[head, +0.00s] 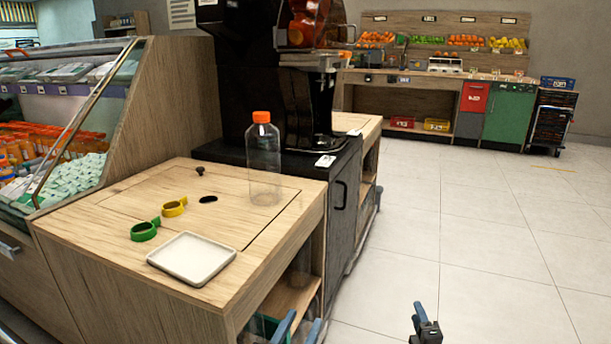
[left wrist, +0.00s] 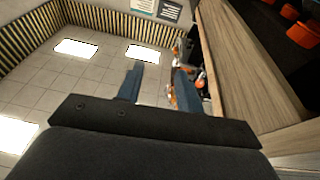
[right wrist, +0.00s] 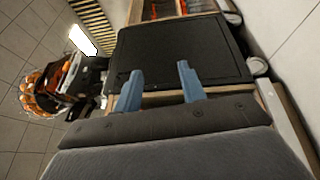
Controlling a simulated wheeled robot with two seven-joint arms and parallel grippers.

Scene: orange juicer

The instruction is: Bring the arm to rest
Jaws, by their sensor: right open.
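My left gripper (head: 305,317) is low at the bottom of the head view, by the front right side of the wooden counter. In the left wrist view its two blue fingers (left wrist: 158,70) are apart with nothing between them. My right gripper (head: 422,318) is further right, over the pale floor, clear of the counter. In the right wrist view its blue fingers (right wrist: 160,68) are apart and empty. A clear bottle (head: 263,165) with an orange cap stands upright on the wooden counter (head: 108,209), apart from both grippers.
A white tray (head: 191,259), a green ring (head: 144,231) and a yellow ring (head: 174,208) lie on the counter. The black juicer (head: 262,85) stands behind the bottle. A chilled display case (head: 132,97) is at left. The tiled floor (head: 470,240) at right is free.

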